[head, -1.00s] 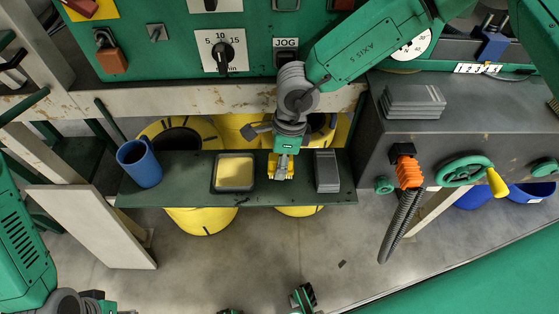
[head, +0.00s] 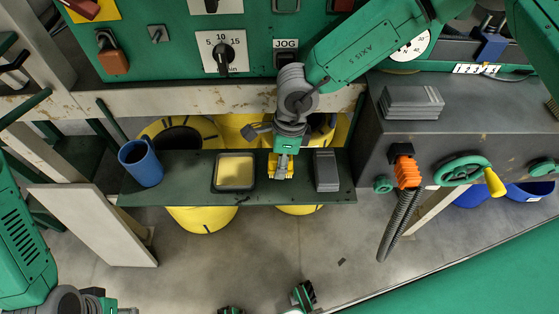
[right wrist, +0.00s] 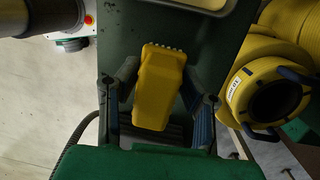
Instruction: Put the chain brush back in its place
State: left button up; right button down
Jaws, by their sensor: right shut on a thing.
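The chain brush (head: 283,172) is a yellow block with a row of pale bristles at one end. My right gripper (head: 286,158) is shut on it, pointing down over the dark green shelf (head: 200,194). The brush is between the shallow tray with a yellowish inside (head: 219,187) and a stack of grey slabs (head: 327,171). In the right wrist view the brush (right wrist: 159,88) sits between the two fingers, bristles at the far end. I cannot tell whether it touches the shelf.
A blue mug (head: 141,163) stands at the shelf's left end. Yellow hose coils (head: 202,218) lie below and behind the shelf. A grey bench (head: 440,145) with an orange-ended hose (head: 406,172) and green handwheel (head: 462,170) is at right. A control panel (head: 180,60) rises behind.

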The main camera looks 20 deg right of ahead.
jog(key=shift+f, duration=0.55)
dwell(0.4)
jog(key=c, duration=1)
grip_release()
jog(key=shift+o, duration=0.2)
jog(key=shift+r, duration=0.1)
jog(key=shift+w+d+r+p, duration=0.1)
jog(key=shift+d+r+p, duration=0.15)
jog(key=shift+r+p, duration=1.1)
jog(key=shift+w+d+r+p, duration=0.1)
jog(key=shift+d+r+p, duration=0.1)
jog(key=shift+r+p, duration=1.1)
jog(key=shift+w+d+r+p, duration=0.1)
jog(key=shift+d+r+p, duration=0.15)
jog(key=shift+r+p, duration=1.05)
jog(key=shift+f, duration=0.1)
